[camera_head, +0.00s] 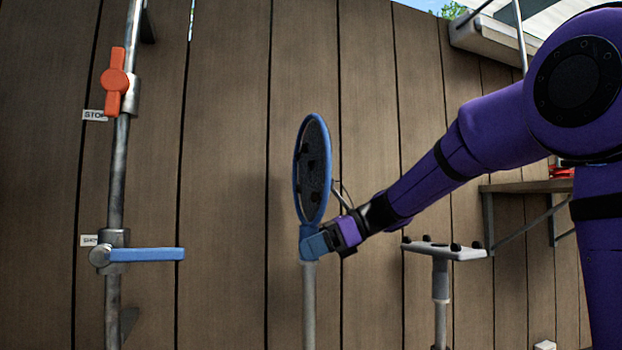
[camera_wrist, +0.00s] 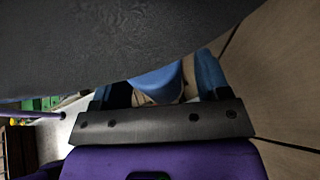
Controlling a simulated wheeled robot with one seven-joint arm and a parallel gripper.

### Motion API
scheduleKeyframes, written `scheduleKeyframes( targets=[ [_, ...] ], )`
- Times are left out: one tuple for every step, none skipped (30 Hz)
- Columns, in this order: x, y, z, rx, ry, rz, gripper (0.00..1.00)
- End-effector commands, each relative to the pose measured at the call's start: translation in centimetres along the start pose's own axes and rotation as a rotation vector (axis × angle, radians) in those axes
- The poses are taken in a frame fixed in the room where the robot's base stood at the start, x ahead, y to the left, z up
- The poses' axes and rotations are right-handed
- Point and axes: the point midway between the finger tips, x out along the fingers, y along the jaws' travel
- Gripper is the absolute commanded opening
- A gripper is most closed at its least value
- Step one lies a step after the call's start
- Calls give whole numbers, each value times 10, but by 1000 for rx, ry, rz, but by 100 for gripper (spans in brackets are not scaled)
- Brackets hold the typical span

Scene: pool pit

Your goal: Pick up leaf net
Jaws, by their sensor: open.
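The leaf net (camera_head: 312,170) stands upright at the centre of the head view, with a blue oval rim, dark mesh with several small dark lumps, and a blue neck on a pale pole. My gripper (camera_head: 316,244) comes in from the right and is at the neck just under the hoop. In the wrist view my gripper (camera_wrist: 163,82) is open, one blue finger on each side of the net's blue neck (camera_wrist: 158,80). Contact with the neck is not clear. The dark mesh of the leaf net (camera_wrist: 120,45) fills the top of the wrist view.
A metal pipe (camera_head: 117,190) at the left carries an orange valve handle (camera_head: 115,82) and a blue lever (camera_head: 147,255) pointing right. A small pale stand (camera_head: 443,250) is right of the net. A wooden shelf (camera_head: 525,187) is farther right. A plank wall (camera_head: 230,170) stands behind.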

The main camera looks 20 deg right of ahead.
Motion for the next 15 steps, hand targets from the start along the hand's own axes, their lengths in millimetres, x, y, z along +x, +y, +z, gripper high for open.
scheduleKeyframes(
  targets=[
    [1,0,0,0,0,0,69],
    [1,0,0,0,0,0,69],
    [1,0,0,0,0,0,69],
    [1,0,0,0,0,0,69],
    [1,0,0,0,0,0,69],
    [1,0,0,0,0,0,69],
    [1,0,0,0,0,0,65],
    [1,0,0,0,0,0,58],
    [1,0,0,0,0,0,48],
    [1,0,0,0,0,0,42],
    [1,0,0,0,0,0,35],
    [1,0,0,0,0,0,26],
    [1,0,0,0,0,0,19],
    [1,0,0,0,0,0,12],
    [1,0,0,0,0,0,10]
  ],
)
